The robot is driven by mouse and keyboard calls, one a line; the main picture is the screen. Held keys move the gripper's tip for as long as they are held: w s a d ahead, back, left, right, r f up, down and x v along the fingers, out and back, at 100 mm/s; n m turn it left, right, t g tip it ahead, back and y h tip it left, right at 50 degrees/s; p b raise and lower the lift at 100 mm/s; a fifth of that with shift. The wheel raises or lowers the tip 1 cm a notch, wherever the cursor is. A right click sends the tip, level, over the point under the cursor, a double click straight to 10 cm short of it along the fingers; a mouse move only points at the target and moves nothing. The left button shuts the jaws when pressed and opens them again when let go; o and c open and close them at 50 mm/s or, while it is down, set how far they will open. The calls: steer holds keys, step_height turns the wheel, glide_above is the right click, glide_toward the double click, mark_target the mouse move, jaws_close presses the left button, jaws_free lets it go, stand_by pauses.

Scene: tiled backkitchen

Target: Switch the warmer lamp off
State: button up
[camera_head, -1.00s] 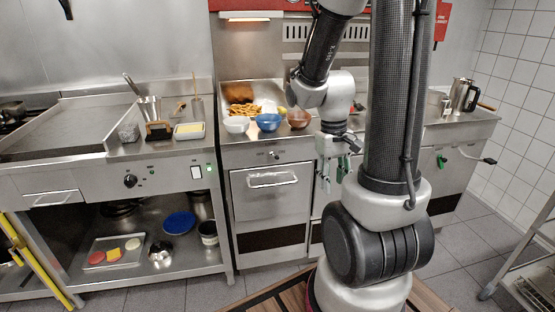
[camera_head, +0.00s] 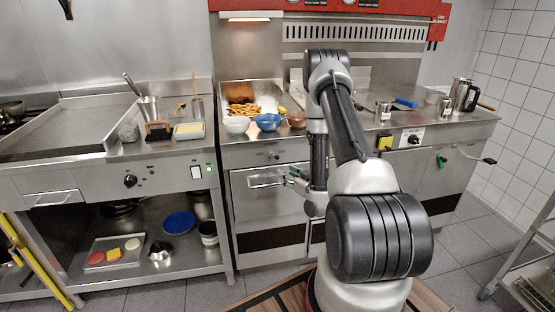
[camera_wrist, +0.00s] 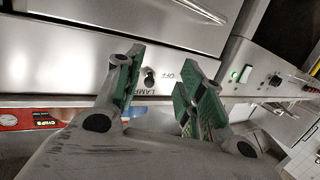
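The warmer lamp (camera_head: 250,16) hangs above the food station and glows pale. Its small dark switch (camera_wrist: 150,78) sits on the steel front panel, beside "LAMP" and "OFF" lettering that appears upside down in the wrist view. In the head view the switch (camera_head: 276,156) is a tiny dark spot above the drawer handle. My gripper (camera_wrist: 160,75) is open and empty. Its green-padded fingers appear on either side of the switch in the wrist view; I cannot tell the exact gap. In the head view my gripper (camera_head: 294,178) is in front of the drawer, right of and below the switch.
The drawer handle (camera_head: 272,180) sticks out beside my gripper. A blue bowl (camera_head: 268,122) and a white bowl (camera_head: 236,125) stand on the counter above. The griddle unit has a green-lit switch (camera_head: 209,169) and a black knob (camera_head: 130,181).

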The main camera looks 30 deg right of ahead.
mark_target(278, 158)
steer(key=shift+t, duration=0.9)
steer(key=w+r, duration=0.1)
steer(key=w, duration=0.1)
steer(key=w+r, duration=0.1)
steer(key=w, duration=0.1)
steer(key=w+r, duration=0.1)
steer(key=w, duration=0.1)
steer(key=shift+w+a+r, duration=0.15)
steer(key=shift+w+r, duration=0.1)
steer(key=shift+w, duration=0.1)
steer(key=shift+w+a, duration=0.1)
steer(key=shift+w, duration=0.65)
jaws_close()
